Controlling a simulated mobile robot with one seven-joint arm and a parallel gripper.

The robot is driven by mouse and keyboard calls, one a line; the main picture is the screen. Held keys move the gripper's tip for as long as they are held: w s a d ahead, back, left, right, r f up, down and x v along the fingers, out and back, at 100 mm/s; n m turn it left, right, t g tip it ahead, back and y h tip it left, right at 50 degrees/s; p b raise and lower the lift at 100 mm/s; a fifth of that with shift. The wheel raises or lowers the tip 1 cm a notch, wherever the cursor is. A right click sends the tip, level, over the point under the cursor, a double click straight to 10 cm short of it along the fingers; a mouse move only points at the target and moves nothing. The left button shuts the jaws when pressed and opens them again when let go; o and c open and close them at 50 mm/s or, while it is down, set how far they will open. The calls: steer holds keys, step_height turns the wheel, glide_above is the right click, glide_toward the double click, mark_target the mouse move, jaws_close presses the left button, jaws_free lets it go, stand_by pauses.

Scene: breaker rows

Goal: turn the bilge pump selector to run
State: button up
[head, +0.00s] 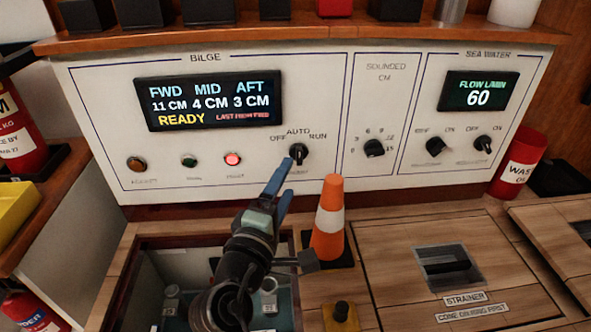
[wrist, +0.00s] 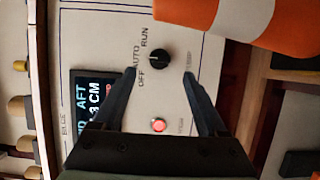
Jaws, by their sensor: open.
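The bilge pump selector (head: 299,153) is a black rotary knob on the white BILGE panel, with OFF, AUTO and RUN printed around its top. Its pointer looks roughly upright, toward AUTO, but is small to read. In the wrist view the selector (wrist: 160,59) lies ahead, between and just beyond the fingertips. My gripper (head: 286,178) is open and empty, its blue fingers reaching toward the knob from below. In the wrist view my gripper (wrist: 159,75) has a finger on each side of the knob; no contact is visible.
The bilge display (head: 209,100) reads FWD 11, MID 4, AFT 3 CM and READY. A red lamp (head: 233,159) glows left of the selector. An orange cone (head: 328,222) stands close right of my gripper. An open hatch (head: 150,243) lies below. Other knobs (head: 374,148) sit right.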

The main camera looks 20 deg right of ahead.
mark_target(297, 159)
steer(key=b+x, duration=0.2)
steer(key=x, duration=0.4)
steer(key=shift+w+d, duration=0.2)
steer(key=shift+w, duration=0.15)
steer(key=shift+c, duration=0.3)
jaws_close()
